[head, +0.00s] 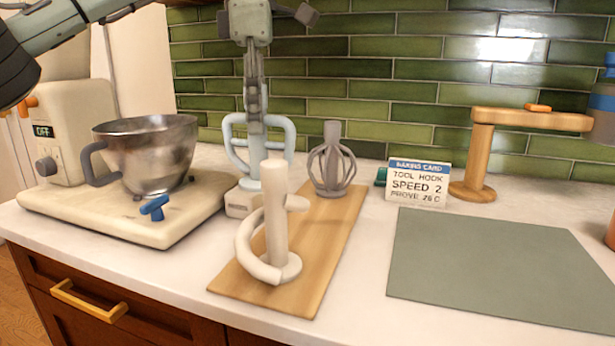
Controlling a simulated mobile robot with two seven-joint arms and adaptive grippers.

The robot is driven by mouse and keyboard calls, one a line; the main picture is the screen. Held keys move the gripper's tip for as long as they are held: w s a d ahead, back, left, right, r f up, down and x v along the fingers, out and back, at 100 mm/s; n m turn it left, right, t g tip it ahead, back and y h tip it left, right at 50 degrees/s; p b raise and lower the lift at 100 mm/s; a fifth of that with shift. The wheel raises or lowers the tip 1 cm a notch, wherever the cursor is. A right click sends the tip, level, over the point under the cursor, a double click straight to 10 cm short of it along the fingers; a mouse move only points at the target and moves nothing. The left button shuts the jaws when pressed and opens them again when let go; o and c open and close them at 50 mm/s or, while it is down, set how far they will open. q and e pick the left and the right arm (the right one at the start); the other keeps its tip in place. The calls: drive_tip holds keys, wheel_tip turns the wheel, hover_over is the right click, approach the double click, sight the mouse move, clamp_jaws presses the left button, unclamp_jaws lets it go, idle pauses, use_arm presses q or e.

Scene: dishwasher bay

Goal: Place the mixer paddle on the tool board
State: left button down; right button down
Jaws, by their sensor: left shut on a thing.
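My left gripper (256,108) points straight down and is shut on the mixer paddle. The mixer paddle (235,146) is pale blue with an open looped frame and is upright; the fingers hide part of its shaft. Its lower end is close to a small cream labelled block (240,204); I cannot tell whether they touch. The tool board (335,236) is a wooden slab just right of and in front of the paddle. A cream dough hook (274,218) stands on its near part and a grey wire whisk (331,160) on its far part. My right gripper is out of view.
A cream mixer (75,130) with a steel bowl (152,150) stands left. A recipe card (418,184), a wooden stand (482,150) and a grey-green mat (500,265) lie right of the board. Green tiles (420,70) close off the back. The mat is clear.

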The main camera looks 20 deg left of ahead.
use_arm(q)
drive_tip(key=w+d+f, duration=0.2)
drive_tip(key=d+f, duration=0.5)
drive_tip(key=f, duration=0.1)
drive_tip(key=shift+f, duration=0.2)
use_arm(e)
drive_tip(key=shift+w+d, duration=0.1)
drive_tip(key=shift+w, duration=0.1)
use_arm(q)
drive_tip(key=c, duration=1.6)
unclamp_jaws()
drive_tip(key=shift+c, duration=0.2)
drive_tip(key=o, duration=0.4)
drive_tip(key=shift+o, duration=0.2)
wheel_tip(320, 180, up, 12)
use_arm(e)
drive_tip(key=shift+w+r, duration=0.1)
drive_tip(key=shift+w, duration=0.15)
